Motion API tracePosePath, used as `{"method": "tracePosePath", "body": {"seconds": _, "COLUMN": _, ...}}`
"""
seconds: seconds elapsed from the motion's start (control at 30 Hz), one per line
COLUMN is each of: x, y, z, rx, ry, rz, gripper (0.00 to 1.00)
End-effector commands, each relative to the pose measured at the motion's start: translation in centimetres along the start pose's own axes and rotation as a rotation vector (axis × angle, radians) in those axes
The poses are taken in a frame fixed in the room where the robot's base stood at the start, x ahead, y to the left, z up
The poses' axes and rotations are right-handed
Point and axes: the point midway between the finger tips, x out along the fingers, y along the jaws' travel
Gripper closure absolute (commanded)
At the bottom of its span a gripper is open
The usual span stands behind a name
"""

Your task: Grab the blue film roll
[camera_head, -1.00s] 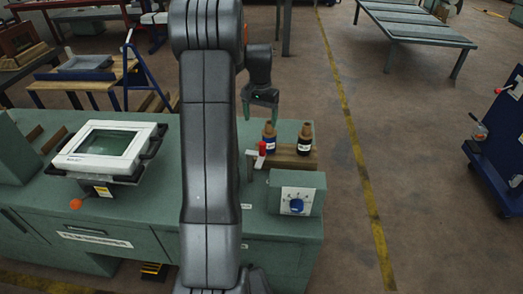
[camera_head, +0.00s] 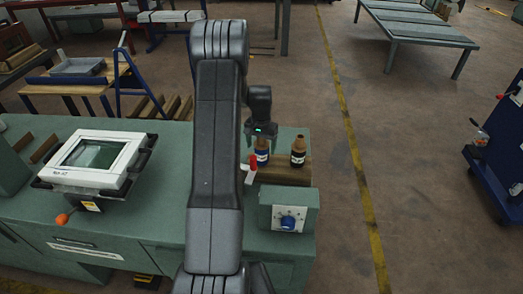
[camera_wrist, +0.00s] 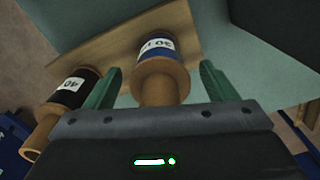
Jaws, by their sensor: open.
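The blue film roll (camera_head: 262,158) stands on a wooden board at the right end of the green bench, with a brown top and a white label. In the wrist view the blue roll (camera_wrist: 158,52) shows with its tan end between the two fingers. My gripper (camera_head: 263,141) is open, directly at the roll's top, with one green finger on each side. In the wrist view gaps show between the roll and both fingers of my gripper (camera_wrist: 161,75). The gripper partly hides the roll's top in the head view.
A black film roll (camera_head: 298,158) stands close on the right on the same wooden board (camera_head: 285,176); it also shows beside the left finger in the wrist view (camera_wrist: 68,98). A red lever (camera_head: 250,172) and a dial box (camera_head: 289,213) are near. A white frame (camera_head: 95,160) lies left.

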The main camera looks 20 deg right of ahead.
Motion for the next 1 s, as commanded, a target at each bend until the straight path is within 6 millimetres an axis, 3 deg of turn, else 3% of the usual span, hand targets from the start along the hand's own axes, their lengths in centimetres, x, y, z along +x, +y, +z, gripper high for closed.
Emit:
{"method": "tracePosePath", "body": {"seconds": 0.3, "x": 0.6, "y": 0.0, "z": 0.0, "rx": 0.000, "ry": 0.000, "rz": 0.000, "gripper": 0.23}}
{"method": "tracePosePath", "body": {"seconds": 0.6, "x": 0.5, "y": 0.0, "z": 0.0, "rx": 0.000, "ry": 0.001, "rz": 0.000, "gripper": 0.78}}
{"method": "tracePosePath", "body": {"seconds": 0.87, "x": 0.1, "y": 0.0, "z": -0.1, "rx": 0.000, "ry": 0.003, "rz": -0.001, "gripper": 0.78}}
{"method": "tracePosePath", "body": {"seconds": 1.0, "x": -1.7, "y": 0.0, "z": -0.1, "rx": 0.000, "ry": 0.006, "rz": -0.002, "gripper": 0.78}}
